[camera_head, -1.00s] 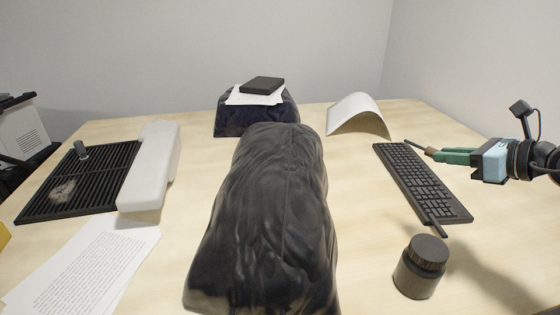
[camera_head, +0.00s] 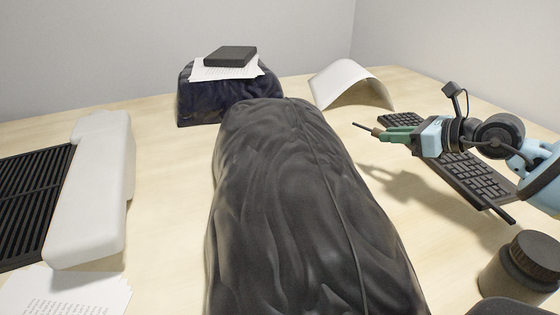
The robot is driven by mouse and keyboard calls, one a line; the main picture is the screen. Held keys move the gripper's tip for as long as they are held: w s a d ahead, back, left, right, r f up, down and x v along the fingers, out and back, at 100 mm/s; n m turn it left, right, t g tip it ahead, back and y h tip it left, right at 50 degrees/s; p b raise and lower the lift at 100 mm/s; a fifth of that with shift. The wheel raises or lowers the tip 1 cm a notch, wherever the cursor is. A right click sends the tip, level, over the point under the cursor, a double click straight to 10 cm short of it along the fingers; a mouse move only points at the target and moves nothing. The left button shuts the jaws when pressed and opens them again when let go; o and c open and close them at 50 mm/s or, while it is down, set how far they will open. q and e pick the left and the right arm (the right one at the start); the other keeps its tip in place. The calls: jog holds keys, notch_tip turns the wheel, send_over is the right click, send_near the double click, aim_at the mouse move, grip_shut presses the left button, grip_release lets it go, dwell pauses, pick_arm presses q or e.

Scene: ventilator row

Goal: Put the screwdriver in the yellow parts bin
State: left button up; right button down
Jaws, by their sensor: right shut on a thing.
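The screwdriver (camera_head: 368,130) shows at the tip of my right gripper, with a thin dark shaft and a tan part pointing left. My right gripper (camera_head: 392,135) has green fingers shut on it, holding it above the table near the keyboard's far end. Part of the screwdriver is hidden between the fingers. The yellow parts bin is not in view now. My left gripper is not in view.
A large black wrinkled bag-like form (camera_head: 290,210) fills the middle of the table (camera_head: 165,200). A keyboard (camera_head: 470,178) lies below my right arm, and a dark jar (camera_head: 518,275) stands nearer. A white block (camera_head: 90,190) and black grille (camera_head: 25,205) are left.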

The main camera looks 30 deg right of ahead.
aim_at(383, 180)
notch_tip(383, 180, down, 4)
jog(key=shift+b, duration=0.35)
jog(key=shift+f, duration=0.7)
notch_tip(383, 180, down, 5)
jog(key=shift+r+b, duration=0.15)
jog(key=shift+b, duration=0.55)
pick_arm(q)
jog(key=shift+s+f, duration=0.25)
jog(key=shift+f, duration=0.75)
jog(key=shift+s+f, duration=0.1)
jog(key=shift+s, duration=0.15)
